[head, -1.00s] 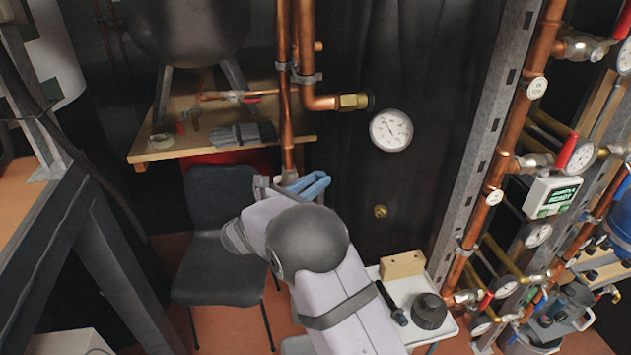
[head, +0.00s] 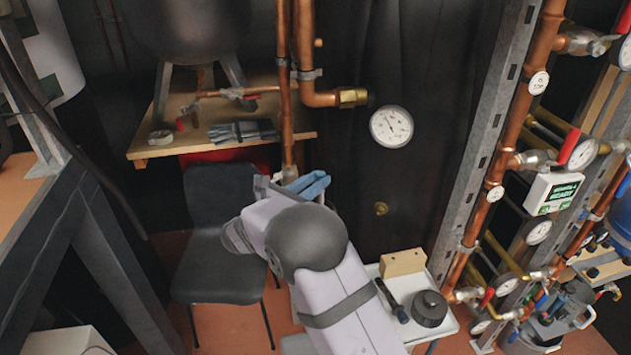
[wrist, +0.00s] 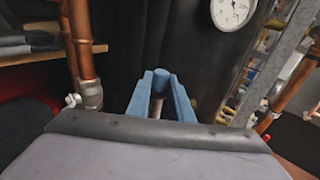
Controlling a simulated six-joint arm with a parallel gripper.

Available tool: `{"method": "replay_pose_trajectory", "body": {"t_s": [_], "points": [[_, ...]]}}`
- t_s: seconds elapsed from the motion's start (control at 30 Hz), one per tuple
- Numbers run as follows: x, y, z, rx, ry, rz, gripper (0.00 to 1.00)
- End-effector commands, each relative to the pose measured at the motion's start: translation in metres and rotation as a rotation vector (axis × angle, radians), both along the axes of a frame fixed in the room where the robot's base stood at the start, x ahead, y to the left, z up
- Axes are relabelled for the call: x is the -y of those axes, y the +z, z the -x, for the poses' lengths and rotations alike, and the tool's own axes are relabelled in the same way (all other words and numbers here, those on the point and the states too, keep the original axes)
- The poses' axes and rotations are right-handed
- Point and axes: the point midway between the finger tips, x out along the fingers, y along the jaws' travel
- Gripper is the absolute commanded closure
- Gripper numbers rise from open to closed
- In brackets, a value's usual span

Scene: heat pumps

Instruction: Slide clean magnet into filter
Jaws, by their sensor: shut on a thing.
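My gripper (head: 318,184) has blue fingers and is raised in front of the dark panel, just right of a vertical copper pipe. In the wrist view, my gripper (wrist: 160,85) is shut on a slim rod, which I take to be the magnet (wrist: 156,106). It shows as a pale piece between the fingers, and most of it is hidden. A silver fitting (head: 289,172) on the pipe is close to the gripper's left; it also shows in the wrist view (wrist: 90,95). I cannot clearly make out the filter.
A chair (head: 225,230) and wooden shelf (head: 150,150) stand left. A gauge (head: 391,127) and pipework are right.

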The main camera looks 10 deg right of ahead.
Motion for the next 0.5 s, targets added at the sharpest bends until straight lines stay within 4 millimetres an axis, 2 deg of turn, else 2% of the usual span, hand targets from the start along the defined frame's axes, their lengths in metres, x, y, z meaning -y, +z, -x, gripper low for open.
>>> {"method": "replay_pose_trajectory", "body": {"t_s": [0.5], "points": [[0.000, -0.014, 0.000, 0.002, 0.000, 0.001, 1.00]]}}
